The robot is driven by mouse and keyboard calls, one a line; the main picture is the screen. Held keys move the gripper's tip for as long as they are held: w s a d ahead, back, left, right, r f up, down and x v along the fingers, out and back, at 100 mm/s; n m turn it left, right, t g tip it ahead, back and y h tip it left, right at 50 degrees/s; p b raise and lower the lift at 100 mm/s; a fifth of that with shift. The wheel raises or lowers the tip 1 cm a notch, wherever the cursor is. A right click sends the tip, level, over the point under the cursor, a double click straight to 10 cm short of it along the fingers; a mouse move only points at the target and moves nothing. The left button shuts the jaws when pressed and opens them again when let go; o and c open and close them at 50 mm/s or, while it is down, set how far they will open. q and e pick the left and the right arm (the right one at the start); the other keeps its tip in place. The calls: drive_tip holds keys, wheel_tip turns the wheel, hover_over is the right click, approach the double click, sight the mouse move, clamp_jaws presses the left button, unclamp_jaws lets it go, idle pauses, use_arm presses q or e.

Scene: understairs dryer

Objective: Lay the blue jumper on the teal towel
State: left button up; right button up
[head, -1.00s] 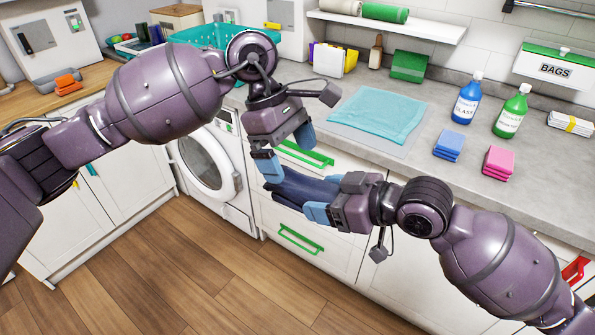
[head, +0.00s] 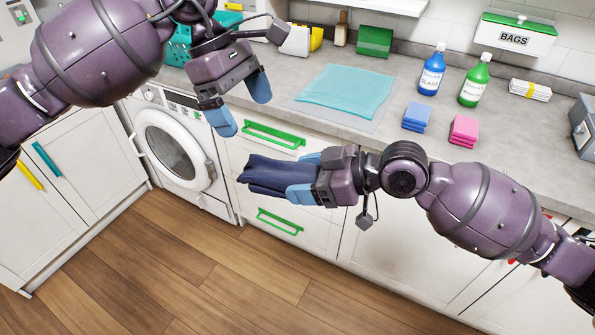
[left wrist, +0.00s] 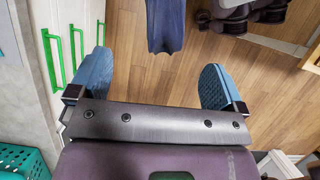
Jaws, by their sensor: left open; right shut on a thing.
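The blue jumper (head: 268,176) is a dark blue folded bundle. My right gripper (head: 303,176) is shut on one end of it and holds it in front of the drawers, below the counter top. The jumper also shows at the top of the left wrist view (left wrist: 166,25). My left gripper (head: 243,106) is open and empty, up and to the left of the jumper and apart from it. Its two blue fingers are spread in the left wrist view (left wrist: 156,78). The teal towel (head: 347,91) lies flat on the grey counter, beyond the right gripper, with nothing on it.
A blue sponge stack (head: 416,117) and a pink sponge stack (head: 464,129) sit right of the towel. A blue bottle (head: 431,72) and a green bottle (head: 474,81) stand behind them. A teal basket (head: 178,50) is at the back left. A washing machine (head: 172,150) is below.

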sight(284, 173)
drive_tip(key=shift+s+d+n+g+y, duration=0.15)
drive_tip(key=shift+d+n+g, duration=0.35)
drive_tip(key=shift+n+g, duration=0.2)
drive_tip(key=shift+s+d+n+g+y, duration=0.15)
drive_tip(key=shift+d+n+g, duration=0.4)
drive_tip(key=shift+g, duration=0.25)
use_arm(q)
drive_tip(key=shift+f, duration=0.15)
drive_tip(key=shift+s+f, duration=0.2)
drive_tip(key=shift+f, duration=0.1)
drive_tip(key=s, duration=0.1)
drive_tip(key=s+d+n, duration=0.1)
drive_tip(key=s, duration=0.1)
drive_tip(key=shift+s+d+t+h, duration=0.15)
drive_tip(key=shift+t+h, duration=0.15)
drive_tip(key=shift+s+d+r+n+t, duration=0.15)
drive_tip(key=shift+s+n+t, duration=0.05)
drive_tip(key=shift+n, duration=0.3)
drive_tip(key=shift+s+d+r+n+t, duration=0.1)
drive_tip(key=shift+s+d+n+t, duration=0.1)
drive_tip(key=shift+n, duration=0.3)
use_arm(e)
drive_tip(key=shift+r, duration=0.1)
use_arm(q)
drive_tip(key=shift+n, duration=0.8)
drive_tip(key=x, duration=1.2)
drive_tip(key=shift+w, duration=0.1)
